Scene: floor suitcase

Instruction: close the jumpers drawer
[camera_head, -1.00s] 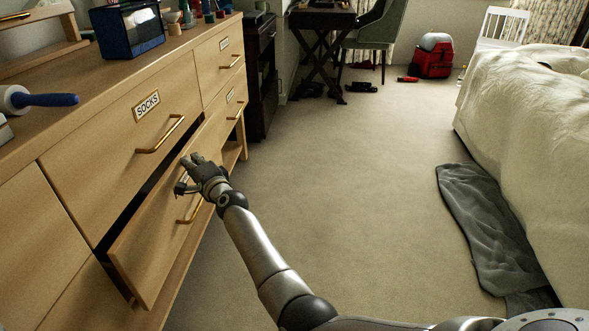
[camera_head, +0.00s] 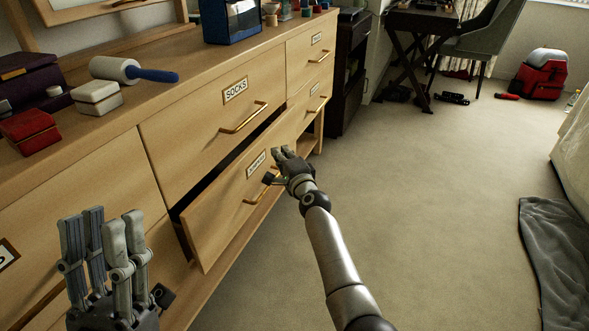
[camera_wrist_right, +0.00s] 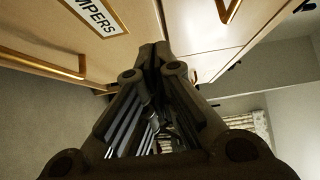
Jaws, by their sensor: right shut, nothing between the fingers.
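The jumpers drawer (camera_head: 225,203) sits under the socks drawer and stands partly open, with a dark gap above its front. Its label (camera_wrist_right: 92,14) and gold handle (camera_wrist_right: 40,66) show in the right wrist view. My right gripper (camera_head: 279,153) is shut and empty, at the drawer front beside the label, near the handle. In the right wrist view its fingers (camera_wrist_right: 153,58) are together, close to the drawer front; I cannot tell whether they touch it. My left gripper (camera_head: 104,222) is at the lower left, fingers upright, open and empty, in front of the dresser.
The closed socks drawer (camera_head: 213,123) is directly above. A lint roller (camera_head: 113,69), a white box (camera_head: 97,97) and a red box (camera_head: 29,131) stand on the dresser top. Carpet (camera_head: 430,200) to the right is clear, up to a grey cloth (camera_head: 555,260) by the bed.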

